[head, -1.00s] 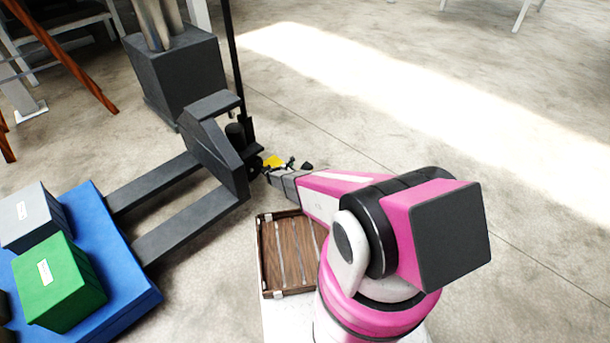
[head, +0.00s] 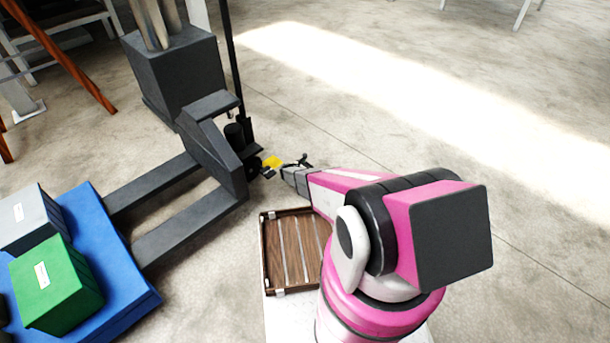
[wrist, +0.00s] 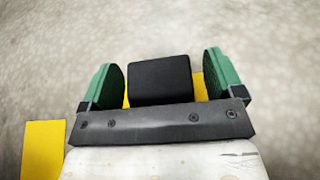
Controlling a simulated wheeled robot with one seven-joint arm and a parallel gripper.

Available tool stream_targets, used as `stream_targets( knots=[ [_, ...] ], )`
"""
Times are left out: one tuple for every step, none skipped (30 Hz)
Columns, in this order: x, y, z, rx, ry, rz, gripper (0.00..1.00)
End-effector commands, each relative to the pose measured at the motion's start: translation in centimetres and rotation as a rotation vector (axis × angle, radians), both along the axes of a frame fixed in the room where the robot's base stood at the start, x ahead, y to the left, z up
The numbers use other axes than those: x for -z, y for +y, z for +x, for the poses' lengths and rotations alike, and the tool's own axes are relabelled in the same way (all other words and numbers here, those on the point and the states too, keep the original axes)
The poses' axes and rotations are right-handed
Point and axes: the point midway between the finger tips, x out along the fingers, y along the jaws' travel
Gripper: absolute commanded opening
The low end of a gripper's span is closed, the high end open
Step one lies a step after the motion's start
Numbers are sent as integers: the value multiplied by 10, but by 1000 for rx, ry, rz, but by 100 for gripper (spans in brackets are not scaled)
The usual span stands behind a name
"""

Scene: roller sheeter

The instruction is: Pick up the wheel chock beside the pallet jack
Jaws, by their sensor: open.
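The yellow wheel chock (head: 273,162) is a small shape on the floor beside the grey pallet jack (head: 215,150), close to its dark wheel end. My gripper (head: 285,166) is open, just to the right of the chock in the head view. In the wrist view, my gripper's green-padded fingers (wrist: 162,78) stand apart. A black block (wrist: 160,80) shows between them, with yellow behind it; I cannot tell whether the block belongs to the chock. Another yellow patch (wrist: 43,148) shows at lower left. My gripper hides part of the yellow, and contact is unclear.
The jack's forks reach toward a blue platform (head: 145,298) carrying a green box (head: 58,285) and a grey box (head: 28,220). A slatted wooden tray (head: 264,255) lies beside my arm's base. The floor to the right is clear.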

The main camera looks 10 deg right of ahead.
Motion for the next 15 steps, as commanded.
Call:
stream_targets(
  knots=[
    [0,0,0,0,0,0,87],
    [0,0,0,0,0,0,87],
    [0,0,0,0,0,0,87],
    [0,0,0,0,0,0,87],
    [0,0,0,0,0,0,77],
    [0,0,0,0,0,0,64],
    [0,0,0,0,0,0,55],
    [0,0,0,0,0,0,45],
    [0,0,0,0,0,0,32],
    [0,0,0,0,0,0,22],
    [0,0,0,0,0,0,18],
    [-1,0,0,0,-1,-1,18],
    [-1,0,0,0,-1,-1,18],
    [-1,0,0,0,-1,-1,18],
    [-1,0,0,0,-1,-1,18]
  ],
)
